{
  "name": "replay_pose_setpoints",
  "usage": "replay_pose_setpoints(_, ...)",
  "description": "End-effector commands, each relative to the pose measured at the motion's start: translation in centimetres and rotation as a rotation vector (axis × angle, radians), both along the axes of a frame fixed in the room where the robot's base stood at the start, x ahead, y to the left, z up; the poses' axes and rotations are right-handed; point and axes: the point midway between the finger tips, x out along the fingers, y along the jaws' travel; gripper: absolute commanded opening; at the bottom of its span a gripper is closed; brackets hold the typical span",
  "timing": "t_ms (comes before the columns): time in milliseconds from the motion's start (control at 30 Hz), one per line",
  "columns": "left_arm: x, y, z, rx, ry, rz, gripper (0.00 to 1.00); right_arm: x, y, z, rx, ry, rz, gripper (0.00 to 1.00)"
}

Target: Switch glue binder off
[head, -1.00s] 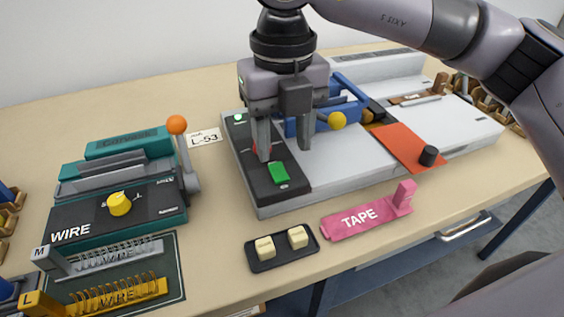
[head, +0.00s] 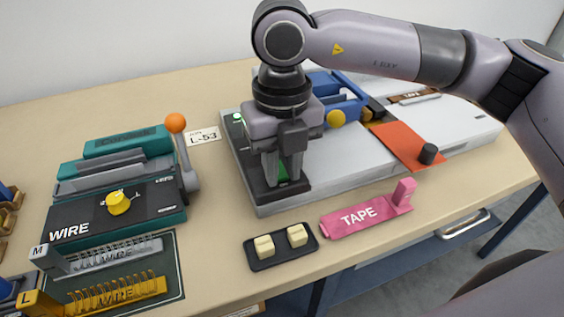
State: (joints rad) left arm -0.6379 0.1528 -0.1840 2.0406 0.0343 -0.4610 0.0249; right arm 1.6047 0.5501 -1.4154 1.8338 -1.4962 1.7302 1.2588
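The glue binder (head: 340,160) is the long white and grey machine with a blue carriage (head: 343,108). Its dark control panel (head: 240,143) is at the left end, with a small lit green lamp (head: 238,117) at the back. A green switch (head: 283,173) shows partly between the fingers of my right gripper (head: 284,180). The gripper points down with a gap between its fingers, low over the front of the panel. I cannot tell whether it touches the switch. The red control on the panel is hidden behind the gripper. My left gripper is not in view.
A teal wire binder (head: 120,200) with an orange-knobbed lever (head: 176,124) stands at the left. In front are a dark tray (head: 281,262) with two cream blocks and a pink tape holder (head: 362,216).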

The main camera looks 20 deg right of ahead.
Motion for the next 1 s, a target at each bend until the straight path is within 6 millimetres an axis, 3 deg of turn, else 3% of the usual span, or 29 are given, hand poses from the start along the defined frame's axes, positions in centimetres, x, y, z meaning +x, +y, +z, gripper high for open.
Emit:
replay_pose_setpoints(333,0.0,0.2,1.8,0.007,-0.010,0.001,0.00,0.6,0.0,0.6,-0.008,0.172,-0.002,0.00)
replay_pose_setpoints(867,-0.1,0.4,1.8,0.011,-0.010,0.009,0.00,0.8,0.0,0.4,-0.010,0.260,0.001,0.00)
replay_pose_setpoints(900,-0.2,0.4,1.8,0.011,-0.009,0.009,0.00,0.8,0.0,0.4,-0.010,0.259,0.001,0.32)
replay_pose_setpoints(967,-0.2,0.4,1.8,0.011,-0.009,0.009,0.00,0.8,0.0,0.4,-0.010,0.259,0.001,0.51)
replay_pose_setpoints(1000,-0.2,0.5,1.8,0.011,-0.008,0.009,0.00,0.8,0.0,0.4,-0.010,0.259,0.001,0.51)
